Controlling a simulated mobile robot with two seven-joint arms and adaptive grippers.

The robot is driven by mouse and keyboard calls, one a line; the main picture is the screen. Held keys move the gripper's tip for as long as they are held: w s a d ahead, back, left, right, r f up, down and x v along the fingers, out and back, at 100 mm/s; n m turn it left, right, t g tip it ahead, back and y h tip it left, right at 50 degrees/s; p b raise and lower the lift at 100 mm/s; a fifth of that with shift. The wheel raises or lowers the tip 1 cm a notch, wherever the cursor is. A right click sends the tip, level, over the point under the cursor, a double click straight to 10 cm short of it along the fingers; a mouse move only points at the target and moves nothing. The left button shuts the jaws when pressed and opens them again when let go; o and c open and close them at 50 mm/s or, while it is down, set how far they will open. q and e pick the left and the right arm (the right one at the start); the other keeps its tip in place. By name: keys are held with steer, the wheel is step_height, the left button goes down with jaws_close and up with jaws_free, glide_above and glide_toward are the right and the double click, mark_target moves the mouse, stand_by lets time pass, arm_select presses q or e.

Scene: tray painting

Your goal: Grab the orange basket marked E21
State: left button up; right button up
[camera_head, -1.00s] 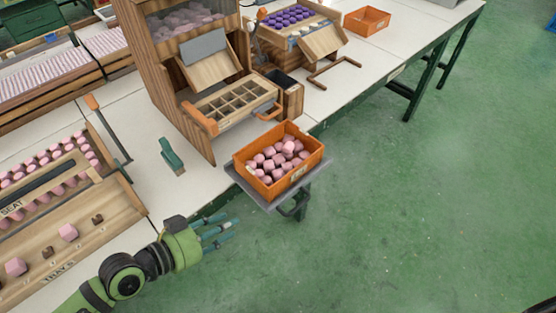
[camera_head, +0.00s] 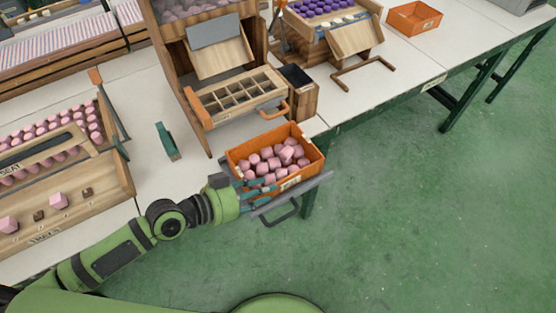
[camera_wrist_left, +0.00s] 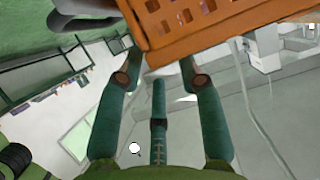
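An orange basket (camera_head: 310,172) full of pink blocks sits on a grey pull-out shelf (camera_head: 312,190) at the table's front edge. Its front wall bears a small pale label, too small to read. My left gripper (camera_head: 259,193) is at the basket's left front corner, with its fingers beside the wall. In the left wrist view, the basket's perforated orange wall (camera_wrist_left: 205,22) is at the top, just beyond the spread fingers (camera_wrist_left: 163,65). The fingers are open, and I cannot tell if they touch the basket. My right gripper is not in view.
Another orange basket (camera_head: 414,18), empty, stands at the back right, its label unreadable. A wooden dispenser (camera_head: 190,90) with a divided tray (camera_head: 236,96) stands behind the full basket. A small green stand (camera_head: 167,141) is on the table to the left. The floor at right is clear.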

arm_select(q)
steer(key=shift+p+x, duration=0.35)
steer(key=shift+x, duration=0.7)
steer(key=x, duration=0.2)
steer(key=shift+w+d, duration=0.1)
steer(key=shift+w, duration=0.25)
steer(key=shift+w+d+f, duration=0.15)
steer(key=shift+d+f, duration=0.05)
jaws_close()
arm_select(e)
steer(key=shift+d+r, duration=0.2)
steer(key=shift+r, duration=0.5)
